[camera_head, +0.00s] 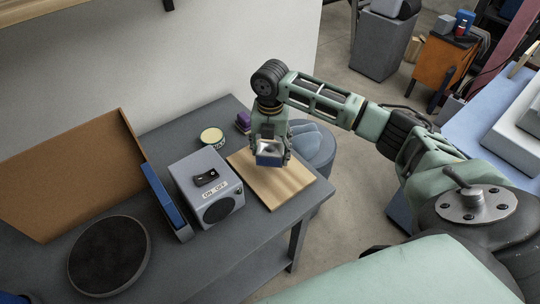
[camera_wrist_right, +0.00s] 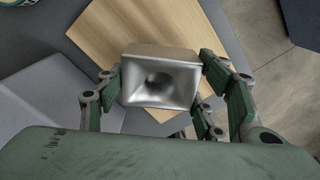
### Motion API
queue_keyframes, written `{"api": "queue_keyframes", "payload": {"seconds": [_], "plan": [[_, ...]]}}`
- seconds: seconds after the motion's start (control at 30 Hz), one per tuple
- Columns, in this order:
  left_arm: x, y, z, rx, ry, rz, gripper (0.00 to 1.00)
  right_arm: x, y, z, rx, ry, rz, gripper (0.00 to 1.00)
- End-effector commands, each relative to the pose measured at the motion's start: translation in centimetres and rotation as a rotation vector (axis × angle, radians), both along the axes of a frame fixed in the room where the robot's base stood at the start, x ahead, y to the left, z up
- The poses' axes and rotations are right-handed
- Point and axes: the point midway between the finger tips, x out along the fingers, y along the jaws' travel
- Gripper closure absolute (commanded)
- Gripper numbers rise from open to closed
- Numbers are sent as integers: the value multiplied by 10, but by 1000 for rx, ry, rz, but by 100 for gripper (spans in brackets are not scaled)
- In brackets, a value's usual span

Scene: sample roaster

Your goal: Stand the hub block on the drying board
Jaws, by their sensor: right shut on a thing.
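The hub block is a metal block with a dark round hollow in its face; it shows in the wrist view (camera_wrist_right: 160,84) between the green fingers and in the head view (camera_head: 268,158), where its front looks blue. My right gripper (camera_head: 269,148) is shut on it from above, with a finger on each side. The drying board (camera_head: 287,194) is a light wooden board on the grey table, and it also shows in the wrist view (camera_wrist_right: 125,30). The block is over the board's back part; I cannot tell whether it touches. My left gripper is not in view.
Behind are a round tin (camera_head: 212,137) and a purple item (camera_head: 243,121). A dark round plate (camera_head: 110,254) and a brown panel (camera_head: 75,175) are further left. The board's front is clear.

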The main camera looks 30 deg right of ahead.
Motion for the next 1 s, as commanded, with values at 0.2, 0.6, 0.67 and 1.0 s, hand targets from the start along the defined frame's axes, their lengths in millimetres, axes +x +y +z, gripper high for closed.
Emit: {"api": "queue_keyframes", "payload": {"seconds": [0.2, 0.6, 0.67, 1.0], "plan": [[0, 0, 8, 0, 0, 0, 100, 3, 0, -15, 1, 2, 0, 85], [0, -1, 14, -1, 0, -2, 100, 4, 0, -41, 0, -4, 1, 85], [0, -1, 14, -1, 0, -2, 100, 3, 0, -41, 0, -3, 1, 85], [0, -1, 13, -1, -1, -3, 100, 2, 0, -45, -1, -1, 1, 21]]}}
